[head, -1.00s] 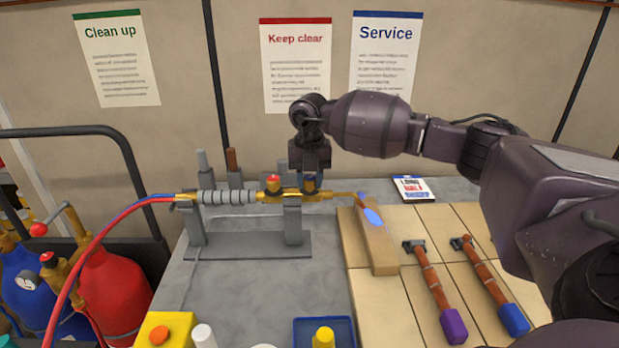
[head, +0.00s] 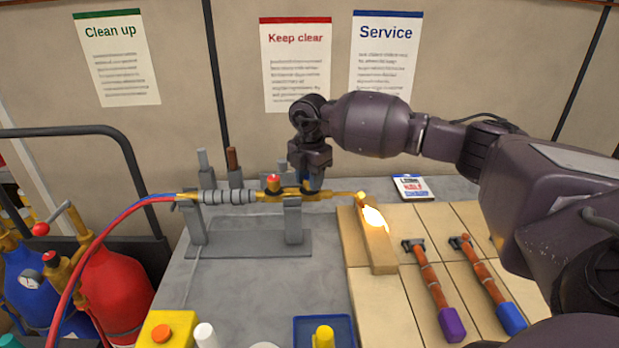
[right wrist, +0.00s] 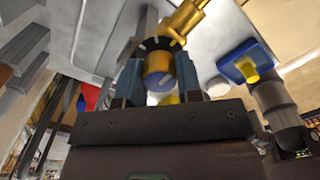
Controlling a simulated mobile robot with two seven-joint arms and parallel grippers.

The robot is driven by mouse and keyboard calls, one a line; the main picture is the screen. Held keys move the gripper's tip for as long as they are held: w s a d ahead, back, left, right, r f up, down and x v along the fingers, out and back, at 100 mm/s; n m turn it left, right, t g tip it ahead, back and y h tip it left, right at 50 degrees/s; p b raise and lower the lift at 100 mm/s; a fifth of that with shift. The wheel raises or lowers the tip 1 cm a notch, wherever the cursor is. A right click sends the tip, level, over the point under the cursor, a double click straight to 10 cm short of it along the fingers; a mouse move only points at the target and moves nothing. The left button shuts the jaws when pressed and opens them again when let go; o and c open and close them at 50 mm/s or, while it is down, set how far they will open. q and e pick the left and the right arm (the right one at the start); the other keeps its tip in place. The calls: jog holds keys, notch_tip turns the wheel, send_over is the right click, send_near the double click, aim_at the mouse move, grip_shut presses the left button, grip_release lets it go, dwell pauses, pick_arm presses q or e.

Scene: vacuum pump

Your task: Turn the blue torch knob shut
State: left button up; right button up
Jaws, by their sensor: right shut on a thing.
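The brass torch (head: 340,194) with a grey ribbed handle lies level on a grey stand (head: 293,222). Its red knob (head: 273,181) stands on top. A bright yellow-white flame (head: 374,217) burns beyond its tip. My right gripper (head: 311,184) comes down from above, to the right of the red knob, and is shut on the blue knob. In the right wrist view the blue knob (right wrist: 158,64) sits between the two fingers (right wrist: 160,84) above a dark marked collar. In the head view my fingers mostly hide it. My left gripper is not in view.
Two brazed pipe pieces (head: 431,282) with coloured ends lie on tan tiles at right. Red (head: 116,280) and blue (head: 30,285) gas cylinders stand at left. Red and blue hoses run to the torch.

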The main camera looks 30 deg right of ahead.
jog(key=shift+m, duration=0.3)
jog(key=o, duration=0.9)
jog(key=shift+o, duration=0.2)
notch_tip(320, 180, up, 11)
jog(key=b, duration=0.1)
jog(key=shift+f, duration=0.1)
dwell(0.5)
